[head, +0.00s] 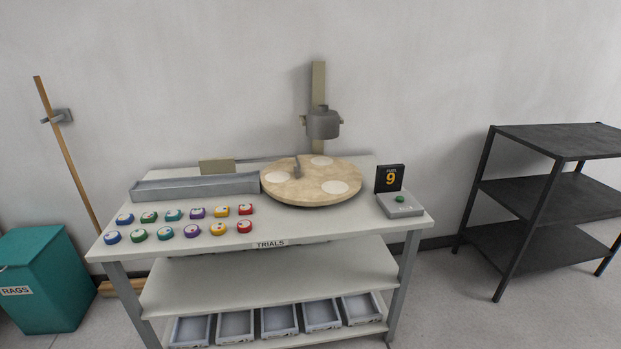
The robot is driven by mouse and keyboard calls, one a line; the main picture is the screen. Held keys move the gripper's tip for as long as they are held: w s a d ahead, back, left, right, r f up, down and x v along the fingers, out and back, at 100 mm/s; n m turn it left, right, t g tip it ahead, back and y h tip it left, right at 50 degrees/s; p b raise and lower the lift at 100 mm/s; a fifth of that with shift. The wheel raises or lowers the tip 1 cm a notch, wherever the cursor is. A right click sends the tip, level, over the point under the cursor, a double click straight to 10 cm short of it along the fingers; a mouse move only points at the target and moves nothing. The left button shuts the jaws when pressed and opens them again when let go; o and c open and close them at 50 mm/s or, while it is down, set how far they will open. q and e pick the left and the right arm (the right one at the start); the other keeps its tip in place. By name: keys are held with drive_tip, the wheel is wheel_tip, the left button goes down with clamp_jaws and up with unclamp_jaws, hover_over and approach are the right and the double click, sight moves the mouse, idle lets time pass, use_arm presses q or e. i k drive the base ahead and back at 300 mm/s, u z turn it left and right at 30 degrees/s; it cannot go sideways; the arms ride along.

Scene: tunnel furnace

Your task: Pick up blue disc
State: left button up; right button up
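Two blue discs lie on the white table at the left end of two rows of coloured discs. One blue disc (125,219) is in the back row. The other blue disc (112,237) is in the front row, near the table's left edge. Both have a pale patch on top. Teal discs (174,214) also stand in the rows, separated from the blue ones by green discs (149,217). Neither of my grippers is in the head view, and nothing touches the blue discs.
The white table (330,225) also bears a long grey tray (195,188), a round beige turntable (310,190) and a "9" display (390,179) beside a green button (401,199). A teal rags bin (45,285) stands left, a black shelf (550,190) right. The table's front middle is clear.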

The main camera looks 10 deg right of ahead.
sight(113, 238)
drive_tip(key=u, duration=0.55)
drive_tip(key=i, duration=1.1)
drive_tip(key=z, duration=0.6)
